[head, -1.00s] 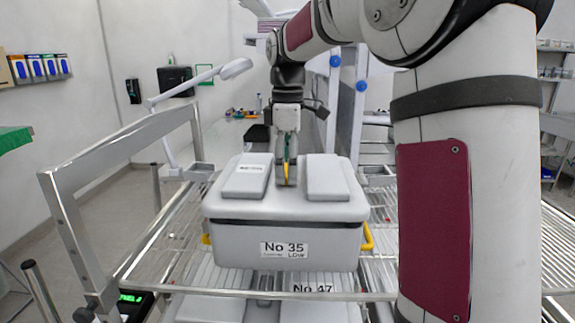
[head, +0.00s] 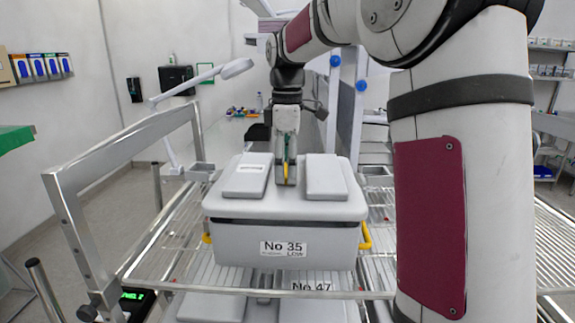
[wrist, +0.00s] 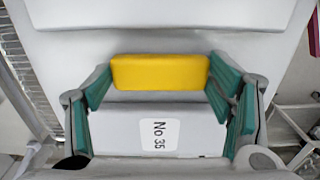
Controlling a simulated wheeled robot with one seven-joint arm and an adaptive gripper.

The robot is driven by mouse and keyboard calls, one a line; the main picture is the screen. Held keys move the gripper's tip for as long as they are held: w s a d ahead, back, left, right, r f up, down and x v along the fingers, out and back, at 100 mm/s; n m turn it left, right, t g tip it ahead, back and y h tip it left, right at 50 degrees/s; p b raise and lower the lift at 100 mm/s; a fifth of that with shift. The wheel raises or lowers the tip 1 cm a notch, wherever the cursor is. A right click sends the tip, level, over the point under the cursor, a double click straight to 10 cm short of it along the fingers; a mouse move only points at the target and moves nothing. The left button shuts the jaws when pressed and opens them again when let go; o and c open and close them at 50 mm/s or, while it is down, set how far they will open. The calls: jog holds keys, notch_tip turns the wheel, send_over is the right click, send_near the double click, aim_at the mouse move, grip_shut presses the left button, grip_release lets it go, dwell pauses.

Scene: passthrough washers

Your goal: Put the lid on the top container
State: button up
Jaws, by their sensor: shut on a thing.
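The light grey lid (head: 285,208), with two raised pads on top, sits level over the grey container (head: 228,243) labelled No 35 on the wire rack. A dark line runs between lid and container; I cannot tell whether it is a gap or a seal. My gripper (head: 286,178) points down at the middle of the lid. In the wrist view its teal fingers are shut on the lid's yellow handle (wrist: 160,72), and a No 35 label (wrist: 159,135) shows on the lid just below it. The inside of the container is hidden.
A second container (head: 310,308), labelled No 47, sits on the level below. The wire rack (head: 165,262) has a raised metal frame (head: 120,150) at left. A yellow side handle (head: 366,237) sticks out right of the container.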

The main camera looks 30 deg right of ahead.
jog(key=shift+f+p, duration=0.3)
jog(key=shift+f, duration=1.2)
dwell(1.2)
jog(key=o, duration=2)
jog(key=shift+r+p, duration=1.15)
jog(key=shift+r, duration=2.3)
